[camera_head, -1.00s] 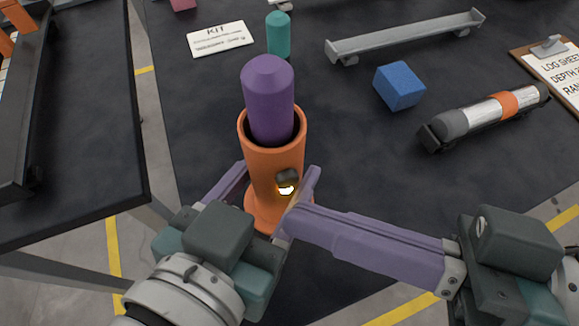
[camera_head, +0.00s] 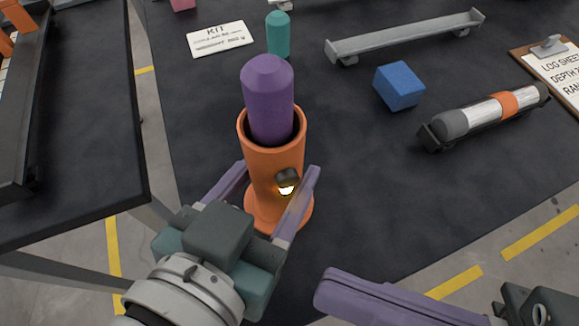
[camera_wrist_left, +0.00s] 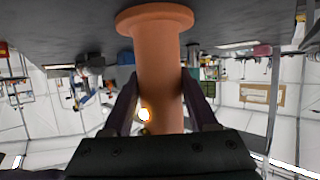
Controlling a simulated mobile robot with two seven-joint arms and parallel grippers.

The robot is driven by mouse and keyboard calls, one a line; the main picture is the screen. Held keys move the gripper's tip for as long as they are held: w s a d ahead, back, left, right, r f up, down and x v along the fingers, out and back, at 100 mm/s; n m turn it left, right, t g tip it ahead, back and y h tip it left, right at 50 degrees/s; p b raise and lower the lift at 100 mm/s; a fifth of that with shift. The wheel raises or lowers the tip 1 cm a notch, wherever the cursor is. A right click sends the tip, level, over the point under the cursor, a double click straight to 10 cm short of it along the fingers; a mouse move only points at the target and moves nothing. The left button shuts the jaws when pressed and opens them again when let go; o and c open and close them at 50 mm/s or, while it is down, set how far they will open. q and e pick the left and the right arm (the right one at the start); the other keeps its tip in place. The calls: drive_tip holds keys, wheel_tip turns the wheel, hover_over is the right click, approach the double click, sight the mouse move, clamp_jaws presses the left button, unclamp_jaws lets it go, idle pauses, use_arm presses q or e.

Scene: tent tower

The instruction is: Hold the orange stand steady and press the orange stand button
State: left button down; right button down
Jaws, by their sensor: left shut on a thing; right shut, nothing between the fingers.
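The orange stand (camera_head: 262,160) is upright on the dark table, with a purple rounded cylinder (camera_head: 268,98) standing in its open top. The stand button (camera_head: 287,179) is a dark knob on its front right side, with a lit yellow-white spot below it. My left gripper (camera_head: 274,178) is shut on the stand, one finger on each side. In the left wrist view the stand (camera_wrist_left: 159,75) appears upside down between both fingers, with the glow (camera_wrist_left: 144,114) near the left finger. My right gripper (camera_head: 322,290) is shut and empty, lower right of the stand and apart from it.

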use_arm(q)
drive_tip(key=shift+c, duration=0.5)
unclamp_jaws()
